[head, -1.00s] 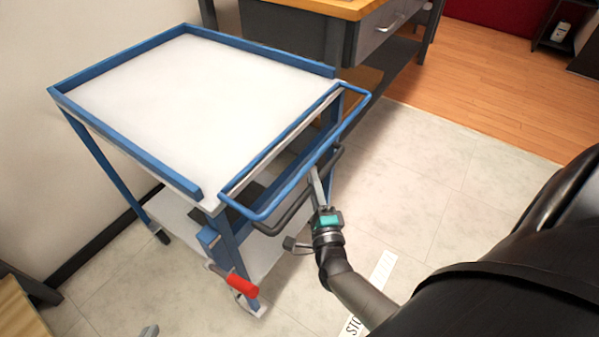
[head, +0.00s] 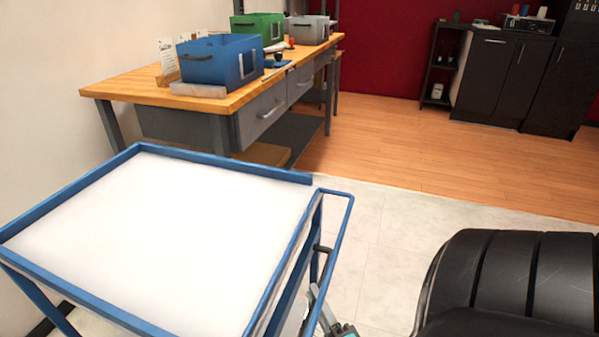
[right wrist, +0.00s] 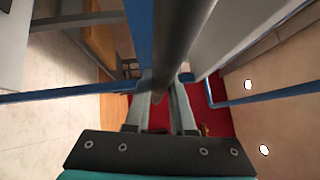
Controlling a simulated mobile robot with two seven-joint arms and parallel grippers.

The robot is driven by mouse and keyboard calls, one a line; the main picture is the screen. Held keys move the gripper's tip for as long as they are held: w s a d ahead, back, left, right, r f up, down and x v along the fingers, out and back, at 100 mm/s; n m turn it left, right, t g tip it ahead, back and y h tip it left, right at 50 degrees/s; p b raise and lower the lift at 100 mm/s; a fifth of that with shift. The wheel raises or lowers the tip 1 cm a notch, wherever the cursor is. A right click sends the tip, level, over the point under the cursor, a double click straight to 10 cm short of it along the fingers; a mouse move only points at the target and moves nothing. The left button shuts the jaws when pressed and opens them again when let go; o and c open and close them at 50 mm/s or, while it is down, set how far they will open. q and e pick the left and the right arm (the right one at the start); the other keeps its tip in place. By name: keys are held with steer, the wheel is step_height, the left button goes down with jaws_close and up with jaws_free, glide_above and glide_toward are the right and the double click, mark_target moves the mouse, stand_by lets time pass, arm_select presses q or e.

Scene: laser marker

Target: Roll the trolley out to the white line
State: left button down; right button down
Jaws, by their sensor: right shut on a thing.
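The trolley (head: 165,245), with a blue frame and a bare white top, fills the lower left of the head view. Its blue push rail (head: 346,222) sticks out at the right end. A dark handle bar (head: 322,248) shows below that rail. My right gripper (head: 313,293) is at the bottom edge, partly cut off, beside this end of the trolley. In the right wrist view, its fingers (right wrist: 160,108) are shut on the dark bar (right wrist: 182,42). The trolley's lower shelf and wheels are hidden or out of frame. The white line and my left gripper are not in view.
A wooden-topped workbench (head: 130,88) with blue (head: 205,68) and green (head: 250,27) bins stands behind the trolley. A pale wall is at the left. Pale floor tiles (head: 395,215) to the right are clear, with wooden floor beyond. Dark cabinets (head: 500,80) stand far right.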

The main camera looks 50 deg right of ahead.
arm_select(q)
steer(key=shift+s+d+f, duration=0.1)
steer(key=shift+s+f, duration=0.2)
arm_select(e)
steer(key=s+d, duration=0.2)
steer(key=s, duration=0.4)
steer(key=shift+s+d, duration=0.25)
steer(key=shift+d, duration=0.1)
steer(key=c, duration=0.8)
jaws_free()
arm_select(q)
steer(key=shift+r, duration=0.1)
arm_select(e)
steer(key=shift+o, duration=0.2)
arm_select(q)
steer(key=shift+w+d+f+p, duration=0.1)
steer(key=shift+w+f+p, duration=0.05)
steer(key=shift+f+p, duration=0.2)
arm_select(e)
steer(key=v, duration=1.5)
